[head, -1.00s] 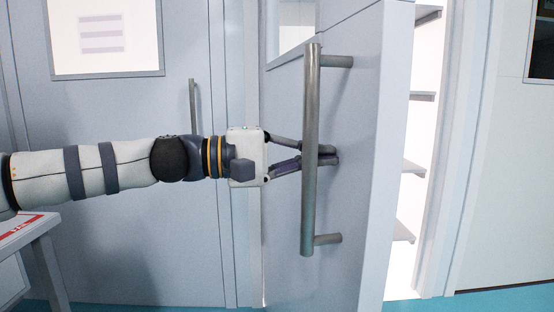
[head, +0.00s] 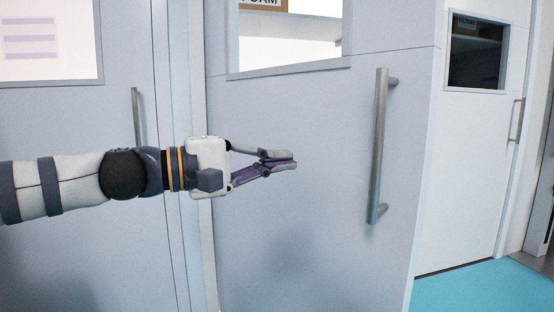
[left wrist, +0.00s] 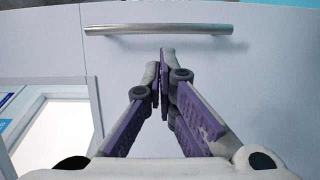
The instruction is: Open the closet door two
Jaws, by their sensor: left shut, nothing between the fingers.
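The closet door (head: 310,230) is a pale grey-blue panel with a window and a partly cut-off sign at its top. Its long vertical metal handle (head: 379,145) is near its right side. I cannot tell whether the door is fully closed or ajar. My left gripper (head: 294,160) is in front of the door, left of the handle and apart from it. Its fingers are together and empty. In the left wrist view the fingertips (left wrist: 166,52) point toward the handle (left wrist: 158,29), with a gap between. My right gripper is not in view.
Another grey door (head: 60,130) with its own handle (head: 138,118) is on the left, behind my left arm. A white door (head: 470,175) with a dark window and handle is on the right. The teal floor (head: 470,285) at lower right is clear.

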